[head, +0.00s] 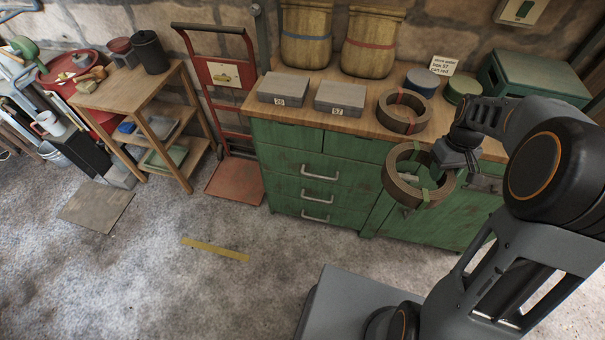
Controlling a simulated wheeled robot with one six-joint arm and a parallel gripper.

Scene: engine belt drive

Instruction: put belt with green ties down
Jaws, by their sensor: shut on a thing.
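The belt with green ties (391,181) is a brown ring-shaped coil with green bands. It hangs in the air in front of the green cabinet's front face, below the height of the wooden top. My gripper (447,166) is shut on the right side of this belt; its fingertips are partly hidden by the belt and the wrist. A similar brown belt with red ties (404,111) lies flat on the wooden top (362,124), just behind the held belt.
Two grey boxes (284,88) (340,98) with number labels sit left on the top. Two baskets (370,43) stand behind. Round tins (421,81), a note card (443,65) and a green box (535,75) are at the right. A red hand truck (222,74) stands left of the cabinet (285,134).

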